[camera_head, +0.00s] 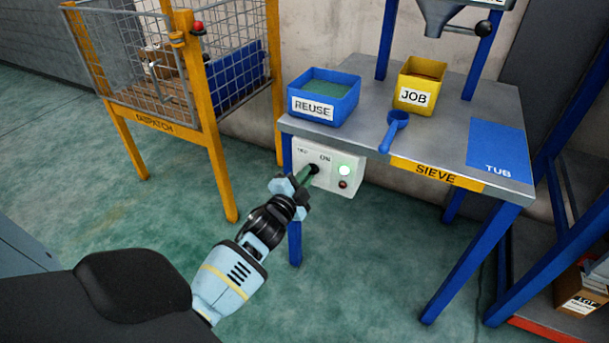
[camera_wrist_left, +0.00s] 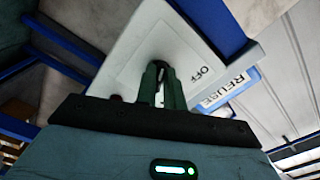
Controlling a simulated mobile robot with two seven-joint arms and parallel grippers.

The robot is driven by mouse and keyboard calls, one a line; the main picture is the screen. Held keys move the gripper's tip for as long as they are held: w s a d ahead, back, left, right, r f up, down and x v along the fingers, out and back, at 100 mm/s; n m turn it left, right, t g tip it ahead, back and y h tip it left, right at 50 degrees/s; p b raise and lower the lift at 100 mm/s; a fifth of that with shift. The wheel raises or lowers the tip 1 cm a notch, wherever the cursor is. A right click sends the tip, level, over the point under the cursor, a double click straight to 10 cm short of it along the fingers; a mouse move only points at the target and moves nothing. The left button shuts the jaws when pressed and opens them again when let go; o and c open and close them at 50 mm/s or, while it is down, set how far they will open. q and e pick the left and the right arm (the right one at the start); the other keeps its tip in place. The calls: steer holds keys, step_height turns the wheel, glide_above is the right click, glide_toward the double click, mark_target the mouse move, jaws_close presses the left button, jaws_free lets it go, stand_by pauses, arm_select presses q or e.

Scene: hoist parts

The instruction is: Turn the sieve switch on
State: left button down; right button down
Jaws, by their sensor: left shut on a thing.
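The white sieve switch box (camera_head: 332,159) hangs under the front left of the sieve table. In the left wrist view, the fingers (camera_wrist_left: 161,85) meet at the plate of the box (camera_wrist_left: 127,58); the OFF label is readable there. My right gripper is not in view.
The sieve table (camera_head: 365,140) bears a blue REUSE tub (camera_head: 345,111), a yellow JOB tub (camera_head: 403,82), a blue scoop (camera_head: 395,127) and a blue TUB mat (camera_head: 497,148). A yellow despatch cage (camera_head: 165,131) stands to the left. The floor in front is clear.

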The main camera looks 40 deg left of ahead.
arm_select(q)
steer(key=shift+n, duration=0.3)
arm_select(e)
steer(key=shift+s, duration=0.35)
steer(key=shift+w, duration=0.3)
arm_select(q)
steer(key=c, duration=1.5)
jaws_free()
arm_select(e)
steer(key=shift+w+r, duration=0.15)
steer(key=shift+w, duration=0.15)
arm_select(q)
steer(key=shift+s, duration=0.1)
